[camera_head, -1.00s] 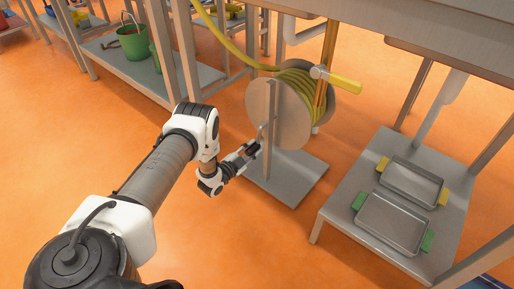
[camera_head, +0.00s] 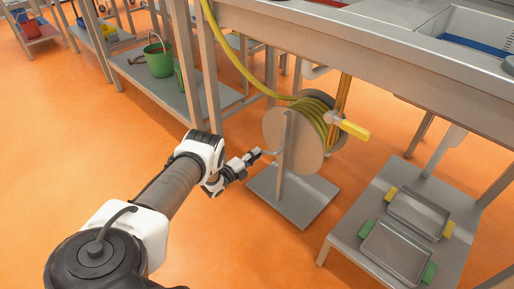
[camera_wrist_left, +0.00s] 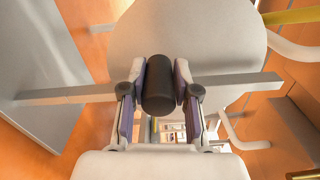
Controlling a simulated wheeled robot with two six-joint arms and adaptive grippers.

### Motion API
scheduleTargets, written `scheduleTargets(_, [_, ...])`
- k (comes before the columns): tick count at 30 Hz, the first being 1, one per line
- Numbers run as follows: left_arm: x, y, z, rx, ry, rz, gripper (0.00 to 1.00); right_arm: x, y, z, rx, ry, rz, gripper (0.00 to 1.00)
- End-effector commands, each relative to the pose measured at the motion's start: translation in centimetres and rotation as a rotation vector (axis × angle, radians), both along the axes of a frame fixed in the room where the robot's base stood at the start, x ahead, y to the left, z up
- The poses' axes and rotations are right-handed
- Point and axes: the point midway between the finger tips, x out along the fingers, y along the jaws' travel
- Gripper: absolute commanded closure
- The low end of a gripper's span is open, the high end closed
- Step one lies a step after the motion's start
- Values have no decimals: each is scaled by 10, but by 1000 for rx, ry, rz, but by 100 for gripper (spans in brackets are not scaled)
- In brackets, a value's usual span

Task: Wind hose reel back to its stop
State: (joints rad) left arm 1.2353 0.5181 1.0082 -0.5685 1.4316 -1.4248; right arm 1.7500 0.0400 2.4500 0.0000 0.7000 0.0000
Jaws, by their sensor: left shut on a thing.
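The hose reel has a round grey side disc (camera_head: 276,128) and yellow hose (camera_head: 312,108) wound on its drum. It stands on a grey base plate (camera_head: 300,204) with an upright post (camera_head: 284,165). My left gripper (camera_head: 257,154) is at the left side of the reel, at the crank. In the left wrist view its fingers are shut on the black crank handle (camera_wrist_left: 159,88), one finger on each side. The pale disc (camera_wrist_left: 215,35) is close behind the handle. My right gripper is not in view.
A long steel counter (camera_head: 400,65) runs above and behind the reel. A low table (camera_head: 350,240) with metal trays (camera_head: 395,250) stands at right. A shelf with a green bucket (camera_head: 159,60) stands at back left. Orange floor is clear left of the reel.

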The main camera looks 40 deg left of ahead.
Motion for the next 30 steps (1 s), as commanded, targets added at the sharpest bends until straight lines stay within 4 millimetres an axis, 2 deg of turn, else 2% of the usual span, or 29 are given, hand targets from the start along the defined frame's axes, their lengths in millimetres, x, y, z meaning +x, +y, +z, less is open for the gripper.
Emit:
scheduleTargets(1, [3,-3,11,46,-8,-10,100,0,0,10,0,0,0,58])
scheduleTargets(13, [4,5,36,364,-33,-9,100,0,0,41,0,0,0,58])
scheduleTargets(30, [5,5,46,363,-39,-11,100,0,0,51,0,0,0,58])
